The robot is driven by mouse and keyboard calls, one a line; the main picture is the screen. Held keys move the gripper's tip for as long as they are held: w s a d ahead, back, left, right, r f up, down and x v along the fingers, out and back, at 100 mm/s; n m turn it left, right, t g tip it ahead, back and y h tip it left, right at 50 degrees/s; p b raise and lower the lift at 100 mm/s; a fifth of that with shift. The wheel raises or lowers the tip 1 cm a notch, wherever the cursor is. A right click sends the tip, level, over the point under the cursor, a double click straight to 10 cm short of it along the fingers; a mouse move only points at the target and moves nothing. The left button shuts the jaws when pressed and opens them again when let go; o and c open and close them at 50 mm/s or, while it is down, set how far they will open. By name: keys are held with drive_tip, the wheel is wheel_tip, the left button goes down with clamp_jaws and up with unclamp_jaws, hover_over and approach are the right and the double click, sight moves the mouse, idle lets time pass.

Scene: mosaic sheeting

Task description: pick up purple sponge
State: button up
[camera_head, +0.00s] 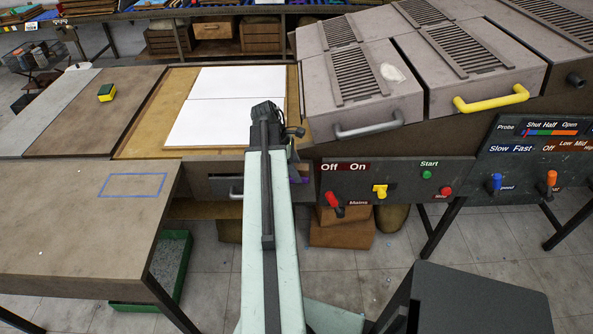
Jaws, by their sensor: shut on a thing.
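My arm reaches up the middle of the head view, with its dark wrist at the top. My gripper (296,173) hangs beyond the forearm and is mostly hidden behind it. It is shut on the purple sponge (303,181). Only a small purple patch shows, just right of the forearm, in front of the drawer front. The rest of the sponge and the fingertips are hidden.
A yellow and green sponge (107,93) lies on the brown bench at the back left. White sheets (228,102) lie on the wooden board. A control panel (395,190) and grey machine covers (365,95) stand to the right. A low bench (70,225) with a blue taped rectangle is at left.

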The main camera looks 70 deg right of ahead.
sight(297, 166)
wheel_tip(297, 166, up, 10)
drive_tip(key=p, duration=1)
drive_tip(key=shift+r, duration=0.15)
drive_tip(key=o, duration=0.7)
drive_tip(key=c, duration=0.5)
wheel_tip(297, 166, up, 26)
drive_tip(key=w+n+g+h+p, duration=0.1)
drive_tip(key=n+p, duration=0.4)
drive_tip(key=p, duration=1.8)
drive_tip(key=shift+w+d+f+n+g+h, duration=0.2)
drive_tip(key=shift+w+n+g+h, duration=0.1)
drive_tip(key=shift+n+g+h, duration=0.15)
